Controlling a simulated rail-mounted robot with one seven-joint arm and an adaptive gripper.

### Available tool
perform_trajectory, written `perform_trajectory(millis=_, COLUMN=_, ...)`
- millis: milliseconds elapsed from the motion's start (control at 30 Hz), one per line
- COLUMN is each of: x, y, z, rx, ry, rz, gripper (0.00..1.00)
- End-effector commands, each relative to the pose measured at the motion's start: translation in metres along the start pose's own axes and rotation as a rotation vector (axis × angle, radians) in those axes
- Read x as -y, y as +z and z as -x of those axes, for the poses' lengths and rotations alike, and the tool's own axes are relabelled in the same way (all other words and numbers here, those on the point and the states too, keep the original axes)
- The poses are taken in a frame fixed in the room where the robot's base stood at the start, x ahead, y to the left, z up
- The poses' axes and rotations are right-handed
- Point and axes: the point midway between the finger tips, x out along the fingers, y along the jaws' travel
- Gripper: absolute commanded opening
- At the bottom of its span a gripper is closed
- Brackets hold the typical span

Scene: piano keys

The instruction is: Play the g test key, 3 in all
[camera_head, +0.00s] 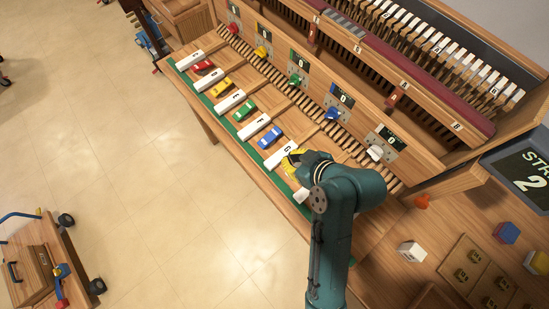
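A small white piece (300,195) shows just below the gripper. The small display (391,138) above the white knob (375,153) seems to read 0.
Other white keys, such as F (253,127), lie up and to the left, with a blue car (270,137) and other toy cars between them. A sign (525,175) reading 2 and loose blocks are at right. A cart (45,265) stands lower left on open floor.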

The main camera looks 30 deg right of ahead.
Motion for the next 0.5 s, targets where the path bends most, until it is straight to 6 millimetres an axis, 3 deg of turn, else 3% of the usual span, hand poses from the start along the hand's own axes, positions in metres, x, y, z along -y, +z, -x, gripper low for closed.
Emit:
perform_trajectory(millis=367, x=-0.003, y=0.001, z=0.000, rx=-0.002, ry=0.007, rz=-0.004, gripper=0.00)
perform_trajectory(millis=500, x=-0.003, y=0.002, z=-0.013, rx=-0.001, ry=0.005, rz=-0.003, gripper=0.00)
